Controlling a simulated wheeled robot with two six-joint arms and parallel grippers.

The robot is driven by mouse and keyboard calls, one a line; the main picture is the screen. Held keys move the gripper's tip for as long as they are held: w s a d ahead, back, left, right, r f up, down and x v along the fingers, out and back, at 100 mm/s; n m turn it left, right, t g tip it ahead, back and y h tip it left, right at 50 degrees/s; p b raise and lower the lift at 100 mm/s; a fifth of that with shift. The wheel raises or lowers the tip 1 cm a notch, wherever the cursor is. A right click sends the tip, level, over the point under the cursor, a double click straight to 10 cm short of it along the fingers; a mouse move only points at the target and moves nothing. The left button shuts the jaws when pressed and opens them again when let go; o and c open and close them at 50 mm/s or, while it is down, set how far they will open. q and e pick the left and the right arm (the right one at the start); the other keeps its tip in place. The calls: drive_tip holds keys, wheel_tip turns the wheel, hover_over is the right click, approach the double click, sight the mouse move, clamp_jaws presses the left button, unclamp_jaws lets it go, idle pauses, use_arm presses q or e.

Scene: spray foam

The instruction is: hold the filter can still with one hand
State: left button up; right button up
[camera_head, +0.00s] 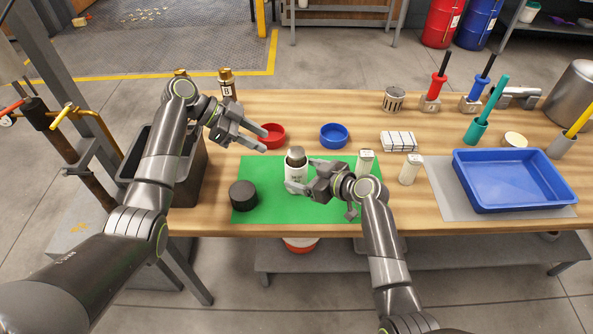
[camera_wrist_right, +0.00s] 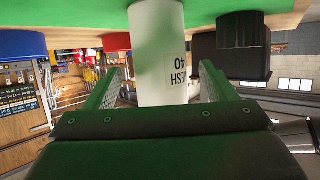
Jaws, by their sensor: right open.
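The filter can is a white upright cylinder (camera_head: 296,178) with a dark grey top, standing on the green mat (camera_head: 262,171). It also shows in the right wrist view (camera_wrist_right: 155,40) with a label whose visible part reads "ESH 40". My right gripper (camera_head: 303,174) is open, with its fingers on either side of the can. In the right wrist view the fingers (camera_wrist_right: 160,88) stand apart from the can, with a gap on each side. My left gripper (camera_head: 264,141) is open and empty in the air, up and left of the can, near the red bowl.
A black round lid or puck (camera_head: 243,195) sits on the mat left of the can. A red bowl (camera_head: 272,135) and a blue bowl (camera_head: 334,135) stand behind. Small white bottles (camera_head: 410,169) stand to the right, then a blue tray (camera_head: 513,179). A dark bin (camera_head: 190,170) is at left.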

sight(304, 174)
drive_tip(key=shift+x, duration=1.8)
drive_tip(key=c, duration=1.3)
drive_tip(key=shift+o, duration=0.2)
